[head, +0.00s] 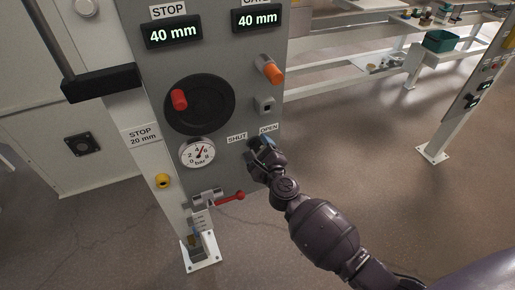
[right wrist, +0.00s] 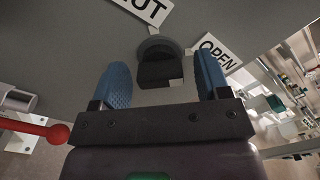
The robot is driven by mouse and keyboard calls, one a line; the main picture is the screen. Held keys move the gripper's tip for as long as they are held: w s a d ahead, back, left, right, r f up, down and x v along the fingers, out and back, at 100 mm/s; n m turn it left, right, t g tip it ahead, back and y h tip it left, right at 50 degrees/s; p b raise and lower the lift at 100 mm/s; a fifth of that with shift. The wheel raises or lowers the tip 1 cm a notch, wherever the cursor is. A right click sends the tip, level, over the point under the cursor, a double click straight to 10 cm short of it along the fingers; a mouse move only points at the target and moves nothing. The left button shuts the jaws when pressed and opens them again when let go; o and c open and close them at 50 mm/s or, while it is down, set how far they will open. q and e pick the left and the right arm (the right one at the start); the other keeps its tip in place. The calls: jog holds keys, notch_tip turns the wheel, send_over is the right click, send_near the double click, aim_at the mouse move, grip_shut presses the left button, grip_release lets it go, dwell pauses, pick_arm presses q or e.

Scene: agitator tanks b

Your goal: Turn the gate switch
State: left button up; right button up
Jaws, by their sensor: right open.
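The gate switch (right wrist: 158,66) is a dark round knob with a black grip bar on the grey panel, seen in the right wrist view. It sits below and between the SHUT label (head: 237,138) and the OPEN label (head: 268,128). A small pale mark shows at the bar's lower right. My right gripper (head: 262,146) is at the panel, hiding the switch in the head view. In the right wrist view its two blue fingers (right wrist: 162,80) stand open on either side of the switch, with gaps. I cannot tell how deep they reach. My left gripper is not in view.
Near the gripper are a red-knobbed lever (head: 231,197), a pressure gauge (head: 198,152), a black handwheel (head: 205,108) with red grip, and an orange knob (head: 272,71). A dark bar with a black block (head: 100,83) crosses the upper left.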

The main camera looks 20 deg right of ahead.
jog(key=c, duration=0.9)
